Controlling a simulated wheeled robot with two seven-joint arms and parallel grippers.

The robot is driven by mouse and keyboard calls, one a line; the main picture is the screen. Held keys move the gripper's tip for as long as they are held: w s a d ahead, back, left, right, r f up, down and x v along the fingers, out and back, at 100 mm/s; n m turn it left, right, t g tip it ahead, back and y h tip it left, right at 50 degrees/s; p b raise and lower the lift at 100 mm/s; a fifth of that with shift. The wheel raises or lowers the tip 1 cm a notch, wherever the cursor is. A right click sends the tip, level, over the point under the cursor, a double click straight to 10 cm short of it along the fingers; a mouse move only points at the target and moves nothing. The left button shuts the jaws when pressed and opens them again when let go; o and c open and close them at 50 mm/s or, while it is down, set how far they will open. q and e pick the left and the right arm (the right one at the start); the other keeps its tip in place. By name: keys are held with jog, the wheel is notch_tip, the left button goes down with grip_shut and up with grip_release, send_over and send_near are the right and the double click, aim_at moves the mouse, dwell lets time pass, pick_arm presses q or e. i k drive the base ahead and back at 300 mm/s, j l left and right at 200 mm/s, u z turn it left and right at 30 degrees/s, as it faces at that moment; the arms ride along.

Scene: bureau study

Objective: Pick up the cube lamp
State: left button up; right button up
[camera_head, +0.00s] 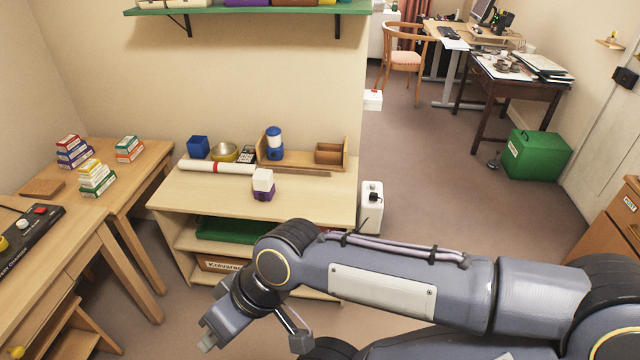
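The cube lamp, which I take to be the small block with a white top and purple base (263,184), stands upright near the front middle of the light wooden shelf unit's top (315,198). My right arm comes in from the right, across the lower part of the view. My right gripper (253,342) points down in front of the shelf unit, below and nearer than the lamp. Its two fingers are spread, with nothing seen between them. It is apart from the lamp. My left gripper is not in view.
A green wall shelf (250,9) hangs above. The shelf top is clear around the lamp.

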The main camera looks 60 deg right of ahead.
aim_at(262, 179)
jog(key=z, duration=1.8)
jog(key=i+j+z, duration=0.3)
jog(key=i+j, duration=0.35)
jog(key=i+j+z, duration=0.3)
jog(key=i+j, duration=0.45)
jog(key=i, duration=0.3)
